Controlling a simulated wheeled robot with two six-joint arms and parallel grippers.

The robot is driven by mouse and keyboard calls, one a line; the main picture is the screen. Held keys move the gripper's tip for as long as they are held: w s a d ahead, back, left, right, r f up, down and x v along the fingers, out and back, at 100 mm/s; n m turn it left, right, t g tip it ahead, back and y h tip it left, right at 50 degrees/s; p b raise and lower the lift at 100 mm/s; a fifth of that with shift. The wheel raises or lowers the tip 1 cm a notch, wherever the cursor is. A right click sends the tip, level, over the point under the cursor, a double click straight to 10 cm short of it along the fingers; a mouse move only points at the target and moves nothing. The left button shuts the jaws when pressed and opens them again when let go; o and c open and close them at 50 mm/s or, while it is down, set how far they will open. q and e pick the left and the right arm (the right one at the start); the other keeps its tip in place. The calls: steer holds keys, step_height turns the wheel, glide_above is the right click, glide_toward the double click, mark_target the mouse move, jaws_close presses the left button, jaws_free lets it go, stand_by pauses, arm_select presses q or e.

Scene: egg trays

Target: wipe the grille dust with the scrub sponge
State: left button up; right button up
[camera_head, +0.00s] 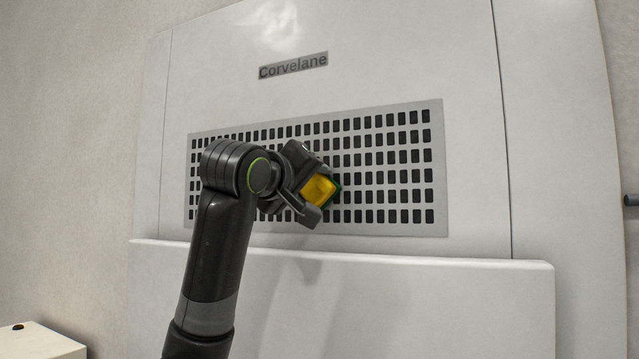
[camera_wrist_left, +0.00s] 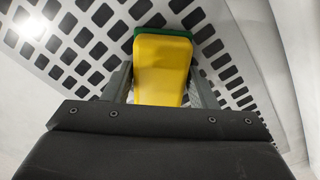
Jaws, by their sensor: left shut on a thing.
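The grille (camera_head: 385,165) is a grey perforated panel with rows of dark slots on the white machine front. My left gripper (camera_head: 318,190) is shut on the scrub sponge (camera_head: 321,189), which is yellow with a green scrub layer. The green side faces the grille, near its middle. In the left wrist view the sponge (camera_wrist_left: 161,68) sits between the fingers, with its green end at or close to the grille (camera_wrist_left: 90,40). I cannot tell for sure whether it touches. No dust is clearly visible on the grille. My arm hides part of the grille's lower left.
A white ledge (camera_head: 450,285) juts out below the grille. A Corvelane name plate (camera_head: 293,66) sits above it. A pale box (camera_head: 40,343) with a small dark thing on top is at the lower left. The grille's right half is unobstructed.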

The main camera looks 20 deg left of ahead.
mark_target(333, 176)
arm_select(q)
steer(key=shift+w+a, duration=0.6)
steer(key=shift+a, duration=6.65)
steer(key=shift+s+d+r+b, duration=0.15)
steer(key=shift+s+d+r, duration=0.1)
steer(key=shift+d, duration=2.75)
steer(key=shift+s+d+r+b, duration=0.1)
steer(key=shift+s+d+r, duration=0.15)
steer(key=shift+d, duration=2.8)
steer(key=shift+s+d+r+b, duration=0.15)
steer(key=shift+s+d+r, duration=0.1)
steer(key=shift+d, duration=2.75)
steer(key=shift+a, duration=0.1)
steer(key=shift+a, duration=0.1)
